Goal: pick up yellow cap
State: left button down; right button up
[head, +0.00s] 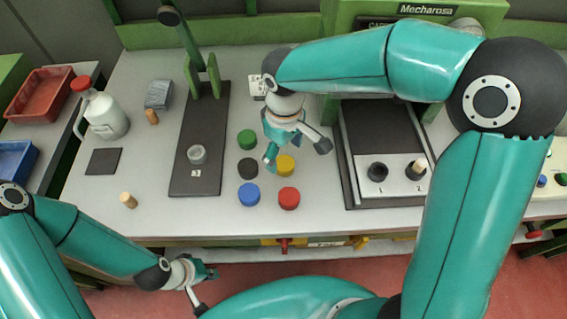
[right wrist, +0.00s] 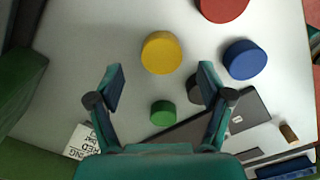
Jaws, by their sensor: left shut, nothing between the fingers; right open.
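The yellow cap (head: 285,165) sits on the grey table among several coloured caps, partly behind my right gripper in the head view. In the right wrist view the yellow cap (right wrist: 162,53) lies just beyond and between the fingertips, apart from them. My right gripper (head: 296,160) is open and empty above the table, with its fingers (right wrist: 160,80) spread. My left gripper (head: 206,283) is shut and empty, low in front of the table's front edge.
Nearby stand a green cap (head: 247,139), a black cap (head: 248,168), a blue cap (head: 248,194) and a red cap (head: 289,198). A dark plate (head: 207,150) with a grey ring lies left.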

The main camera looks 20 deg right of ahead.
aim_at(284, 162)
notch_tip(284, 162, down, 4)
jog(key=shift+s+r, duration=0.1)
jog(key=shift+r, duration=0.05)
jog(key=c, duration=0.9)
jog(key=shift+r, duration=0.1)
